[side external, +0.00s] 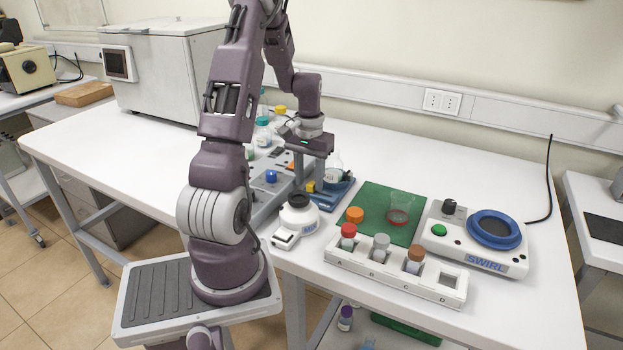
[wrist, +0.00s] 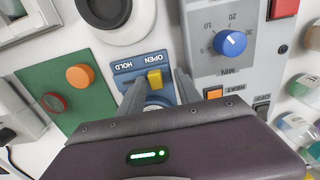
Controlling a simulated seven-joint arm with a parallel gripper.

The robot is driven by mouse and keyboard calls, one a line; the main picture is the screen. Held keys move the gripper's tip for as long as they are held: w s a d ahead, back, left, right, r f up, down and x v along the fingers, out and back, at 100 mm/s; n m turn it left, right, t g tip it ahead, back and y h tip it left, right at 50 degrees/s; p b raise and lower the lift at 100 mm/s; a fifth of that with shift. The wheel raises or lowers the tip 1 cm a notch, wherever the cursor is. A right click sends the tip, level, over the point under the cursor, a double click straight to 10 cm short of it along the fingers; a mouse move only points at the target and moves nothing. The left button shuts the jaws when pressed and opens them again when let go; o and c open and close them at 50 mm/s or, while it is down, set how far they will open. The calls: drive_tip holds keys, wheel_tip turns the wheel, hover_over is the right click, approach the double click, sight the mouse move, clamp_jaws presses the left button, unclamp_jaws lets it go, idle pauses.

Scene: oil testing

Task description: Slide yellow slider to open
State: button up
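The yellow slider (wrist: 155,79) sits on a small blue base (wrist: 124,75) marked HOLD and OPEN. In the wrist view it is at the OPEN-word side of the base. In the side external view the yellow slider (side external: 311,187) shows low by my fingers. My gripper (wrist: 158,76) is open, with one finger on each side of the slider. I cannot tell whether either finger touches it. In the side external view my gripper (side external: 309,176) points down over the blue base (side external: 338,193). A round glass piece on the base is partly hidden behind my gripper.
A grey timer panel with a blue knob (wrist: 230,42) and an orange HEAT button (wrist: 213,93) lies close by. A green mat (side external: 374,200), a white vial rack (side external: 395,275), a SWIRL plate (side external: 476,245) and a black-topped white device (side external: 298,215) stand nearby.

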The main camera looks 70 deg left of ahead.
sight(310, 183)
wheel_tip(310, 183, up, 7)
drive_tip(key=shift+r, duration=0.1)
idle(0.4)
drive_tip(key=w+d+r+m+t, duration=0.1)
drive_tip(key=d+r+m, duration=0.1)
drive_tip(key=d+r, duration=0.35)
drive_tip(key=d+r+m+t+y, duration=0.1)
drive_tip(key=d+r, duration=0.1)
drive_tip(key=d, duration=0.6)
drive_tip(key=w+d+r+m+t, duration=0.1)
drive_tip(key=d+r+m, duration=0.15)
drive_tip(key=d, duration=0.45)
drive_tip(key=s+d+r+m+t+h, duration=0.1)
drive_tip(key=s+d+r+m+t, duration=0.1)
drive_tip(key=s+d, duration=0.7)
drive_tip(key=shift+s+d+r+m+t, duration=0.15)
drive_tip(key=shift+s+d+m+t, duration=0.15)
drive_tip(key=shift+d+m, duration=0.7)
